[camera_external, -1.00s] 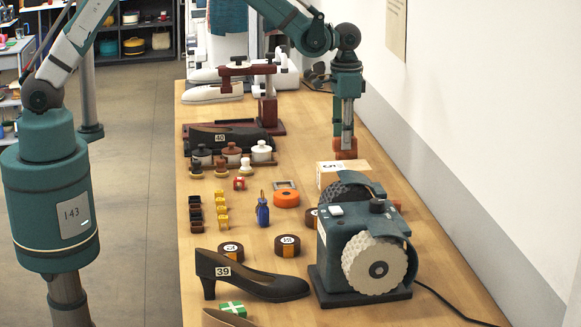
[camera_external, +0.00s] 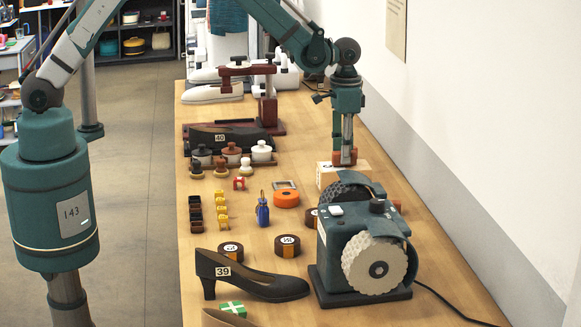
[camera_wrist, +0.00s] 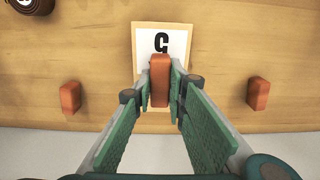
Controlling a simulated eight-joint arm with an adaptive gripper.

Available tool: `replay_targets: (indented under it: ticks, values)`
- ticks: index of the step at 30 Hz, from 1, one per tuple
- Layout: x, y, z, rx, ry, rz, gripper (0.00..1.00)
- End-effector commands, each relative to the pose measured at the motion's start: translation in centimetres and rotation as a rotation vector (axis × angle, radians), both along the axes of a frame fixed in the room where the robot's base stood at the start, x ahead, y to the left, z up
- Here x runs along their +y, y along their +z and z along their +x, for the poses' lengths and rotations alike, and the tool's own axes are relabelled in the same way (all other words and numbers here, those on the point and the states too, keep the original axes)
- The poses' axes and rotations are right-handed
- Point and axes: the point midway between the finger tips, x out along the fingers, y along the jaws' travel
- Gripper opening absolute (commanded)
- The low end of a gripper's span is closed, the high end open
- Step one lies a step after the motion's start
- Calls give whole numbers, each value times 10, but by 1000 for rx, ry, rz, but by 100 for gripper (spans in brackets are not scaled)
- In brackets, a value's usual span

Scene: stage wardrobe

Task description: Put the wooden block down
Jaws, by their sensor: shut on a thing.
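The wooden block (camera_wrist: 160,82) is small and reddish-brown and sits between my fingertips. My gripper (camera_wrist: 161,92) is shut on it. In the external view, the block (camera_external: 344,158) is at the lower end of my upright gripper (camera_external: 345,152). It is directly over a pale wood-coloured box (camera_external: 333,178), at or very near its top. I cannot tell whether they touch. In the wrist view, the box's white label (camera_wrist: 147,42) with a black mark shows beyond the block. The block and my fingers hide part of the box.
A green grinding machine (camera_external: 340,238) with a pale wheel stands close in front of the box. Two similar reddish blocks (camera_wrist: 70,97) and (camera_wrist: 258,94) lie on the table, left and right. An orange roll (camera_external: 286,200) lies left of the box. The wall edges the table's right side.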

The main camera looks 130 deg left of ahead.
Motion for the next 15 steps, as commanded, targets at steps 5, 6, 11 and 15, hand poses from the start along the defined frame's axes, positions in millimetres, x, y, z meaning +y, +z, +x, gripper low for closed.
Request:
replay_targets:
  ticks: [5,6,11,15]
  values:
    - [0,0,0,0,0,0,6]
    - [0,0,0,0,0,0,6]
    - [0,-4,0,0,0,0,6]
    - [0,-3,0,0,0,0,30]
